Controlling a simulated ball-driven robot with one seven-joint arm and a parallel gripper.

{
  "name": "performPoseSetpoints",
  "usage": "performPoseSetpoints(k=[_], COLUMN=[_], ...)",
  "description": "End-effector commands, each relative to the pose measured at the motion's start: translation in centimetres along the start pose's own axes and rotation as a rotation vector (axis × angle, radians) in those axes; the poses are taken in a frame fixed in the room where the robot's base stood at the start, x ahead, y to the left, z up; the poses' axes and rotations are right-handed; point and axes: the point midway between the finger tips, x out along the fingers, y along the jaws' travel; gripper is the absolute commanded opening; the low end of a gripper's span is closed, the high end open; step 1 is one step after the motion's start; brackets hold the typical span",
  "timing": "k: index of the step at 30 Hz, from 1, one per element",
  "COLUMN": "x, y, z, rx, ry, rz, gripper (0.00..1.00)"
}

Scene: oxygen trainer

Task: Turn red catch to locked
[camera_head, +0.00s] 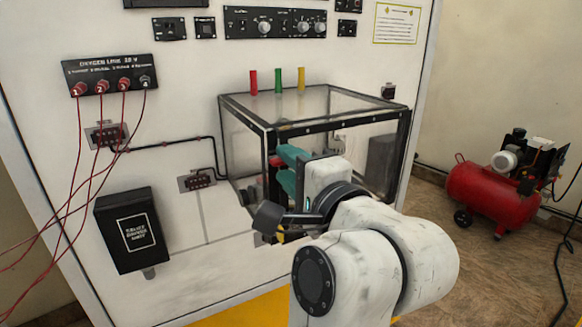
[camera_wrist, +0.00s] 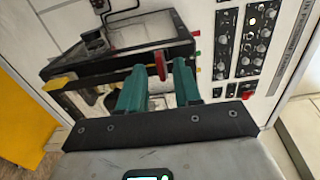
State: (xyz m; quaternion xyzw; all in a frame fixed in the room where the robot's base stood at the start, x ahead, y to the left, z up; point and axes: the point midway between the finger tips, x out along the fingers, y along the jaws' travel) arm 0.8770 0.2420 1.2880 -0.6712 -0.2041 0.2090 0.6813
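The red catch (camera_wrist: 160,65) is a small upright red piece on the front of the clear box in the wrist view. It shows between the tips of my gripper (camera_wrist: 160,72), whose teal fingers stand apart with a gap on either side of it. In the head view my gripper (camera_head: 284,168) is at the left front of the dark-framed clear box (camera_head: 350,125). Red at its fingertips (camera_head: 274,161) is partly hidden there by the fingers. I cannot read any locked mark or tell the catch's exact turn.
Red (camera_head: 253,82), green (camera_head: 278,80) and yellow (camera_head: 301,78) posts stand behind the box top. Red cables hang from the oxygen link panel (camera_head: 110,75) at left. A black box (camera_head: 135,230) is on the panel's lower left. A red compressor (camera_head: 490,195) stands on the floor at right.

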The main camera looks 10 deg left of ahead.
Motion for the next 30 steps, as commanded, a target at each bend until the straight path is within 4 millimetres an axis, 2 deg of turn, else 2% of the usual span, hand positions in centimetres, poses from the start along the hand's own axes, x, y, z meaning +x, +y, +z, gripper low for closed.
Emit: performPoseSetpoints(k=[8,11,21,25,30], x=[-0.5,-1.6,-8.0,-9.7,-10.7], y=[0.0,0.1,0.1,0.0,0.0], z=[0.0,0.0,0.0,0.0,0.0], rx=[-0.001,-0.002,-0.002,-0.001,-0.001], ry=[0.000,0.000,0.001,0.000,-0.001], rz=[-0.002,-0.004,-0.003,-0.003,-0.001], gripper=[0.33,0.33,0.33,0.33,0.33])
